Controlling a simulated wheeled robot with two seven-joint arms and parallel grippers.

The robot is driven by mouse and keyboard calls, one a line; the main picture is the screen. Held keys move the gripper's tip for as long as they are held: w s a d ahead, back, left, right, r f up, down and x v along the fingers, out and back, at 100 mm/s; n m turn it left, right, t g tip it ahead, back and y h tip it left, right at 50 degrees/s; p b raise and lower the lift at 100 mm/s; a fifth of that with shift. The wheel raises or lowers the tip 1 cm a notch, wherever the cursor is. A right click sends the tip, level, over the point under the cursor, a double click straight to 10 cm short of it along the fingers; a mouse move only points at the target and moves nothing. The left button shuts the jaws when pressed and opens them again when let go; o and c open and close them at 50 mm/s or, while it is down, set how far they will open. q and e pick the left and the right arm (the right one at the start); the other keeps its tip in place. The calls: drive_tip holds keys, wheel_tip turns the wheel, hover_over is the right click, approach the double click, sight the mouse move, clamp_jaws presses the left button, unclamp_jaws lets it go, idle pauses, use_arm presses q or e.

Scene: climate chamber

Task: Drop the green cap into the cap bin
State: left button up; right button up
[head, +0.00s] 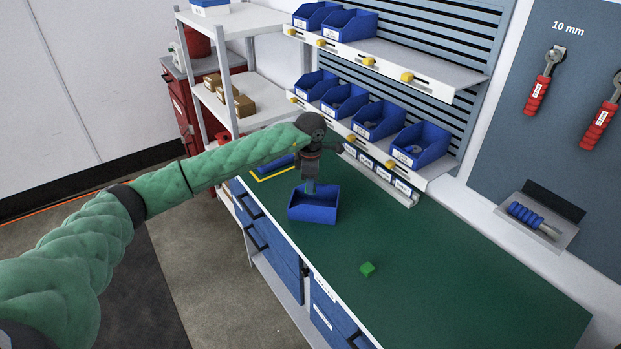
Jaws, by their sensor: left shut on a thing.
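A small bright green piece, which looks like the green cap (367,269), lies on the green bench top, to the right of and nearer than an open blue bin (312,214). My left gripper (310,190) points down at this bin, its fingertips at the bin's back wall, and it is shut on it. The fingertips are small and partly merge with the blue, so the exact grip is hard to see. I cannot tell whether this is the cap bin or whether it rests on the bench. My right gripper is out of view.
A yellow-outlined spot (274,176) with a blue item lies behind my left arm. Shelves of blue bins (420,145) line the back of the bench (450,290). A tool holder (537,218) is at right. The bench's right part is clear.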

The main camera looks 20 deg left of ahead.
use_arm(q)
drive_tip(key=shift+w, duration=0.1)
drive_tip(key=o, duration=1)
